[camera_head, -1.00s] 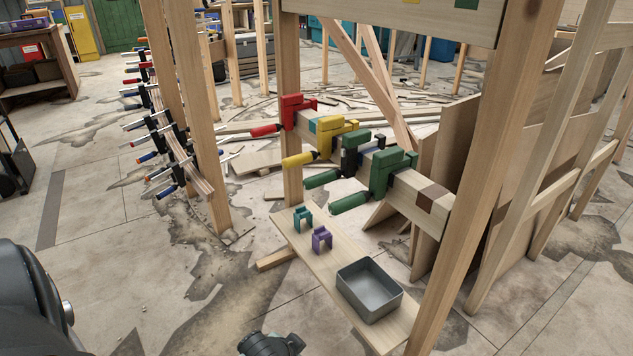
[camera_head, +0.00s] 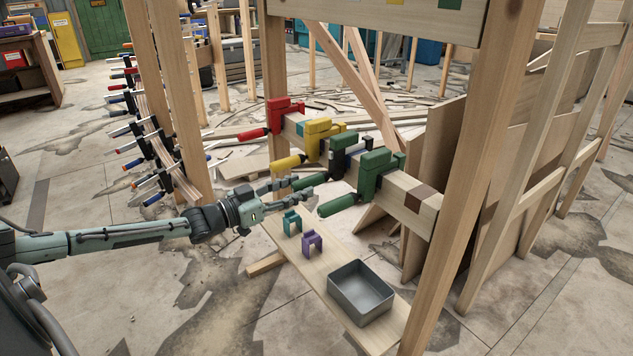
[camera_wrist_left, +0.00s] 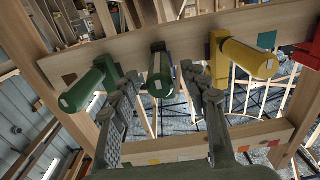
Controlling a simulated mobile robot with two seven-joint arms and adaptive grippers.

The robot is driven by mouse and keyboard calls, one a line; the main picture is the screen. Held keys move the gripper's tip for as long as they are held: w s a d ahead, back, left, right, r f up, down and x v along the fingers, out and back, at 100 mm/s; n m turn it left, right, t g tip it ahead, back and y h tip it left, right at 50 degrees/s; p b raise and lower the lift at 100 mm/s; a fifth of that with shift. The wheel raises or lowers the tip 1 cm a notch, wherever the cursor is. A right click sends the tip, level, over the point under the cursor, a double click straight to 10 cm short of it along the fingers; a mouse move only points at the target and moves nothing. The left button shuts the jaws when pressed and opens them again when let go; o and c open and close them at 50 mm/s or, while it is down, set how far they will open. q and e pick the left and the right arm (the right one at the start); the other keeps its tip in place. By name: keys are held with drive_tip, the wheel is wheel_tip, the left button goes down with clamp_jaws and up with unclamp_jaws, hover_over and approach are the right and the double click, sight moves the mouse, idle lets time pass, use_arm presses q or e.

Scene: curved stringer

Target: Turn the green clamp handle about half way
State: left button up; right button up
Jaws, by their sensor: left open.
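A row of clamps grips a wooden beam (camera_head: 415,190). The nearest is a green clamp (camera_head: 373,172) with a green handle (camera_head: 338,205); this handle shows at left in the left wrist view (camera_wrist_left: 88,90). Beside it is a dark clamp (camera_head: 346,152), also with a green handle (camera_head: 309,181). My left gripper (camera_head: 298,188) is open at the dark clamp's handle. In the left wrist view that handle (camera_wrist_left: 160,74) appears between the spread fingertips (camera_wrist_left: 160,85); contact cannot be told. My right gripper is out of view.
A yellow clamp (camera_head: 318,136) and a red clamp (camera_head: 280,115) sit farther along the beam. Below, a plank shelf (camera_head: 332,300) carries a teal block (camera_head: 291,223), a purple block (camera_head: 311,243) and a grey bin (camera_head: 361,292). A wooden post (camera_head: 470,180) stands at right.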

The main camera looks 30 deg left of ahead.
sight(331, 175)
use_arm(q)
drive_tip(key=x, duration=0.4)
drive_tip(key=shift+w+d, duration=0.15)
drive_tip(key=shift+w, duration=0.2)
drive_tip(key=shift+w+d, duration=0.2)
drive_tip(key=shift+w, duration=0.3)
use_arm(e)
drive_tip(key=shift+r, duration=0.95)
use_arm(q)
clamp_jaws()
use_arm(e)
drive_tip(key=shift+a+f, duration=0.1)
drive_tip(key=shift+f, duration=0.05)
